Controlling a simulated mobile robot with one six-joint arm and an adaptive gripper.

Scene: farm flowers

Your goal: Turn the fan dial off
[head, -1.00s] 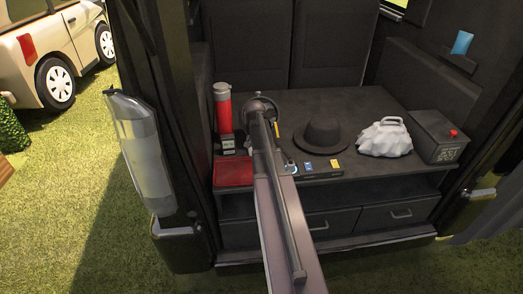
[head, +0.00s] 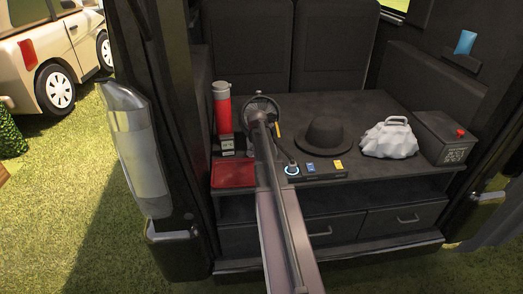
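A dark control panel (head: 318,169) lies near the front edge of the cargo deck. At its left end is a round dial (head: 292,170) with a glowing pale-blue ring. My arm runs up from the bottom of the head view and passes just left of the dial. A dark round shape, possibly a fan, shows at the arm's far end. My gripper cannot be clearly made out there, nor can its fingers or any contact with the dial.
A red-and-grey flask (head: 223,108), a small dark box (head: 228,145) and a red tray (head: 233,173) are left of my arm. A black hat (head: 324,137), a white crumpled bag (head: 389,138) and a black battery box (head: 440,138) are to the right. Drawers sit below the deck.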

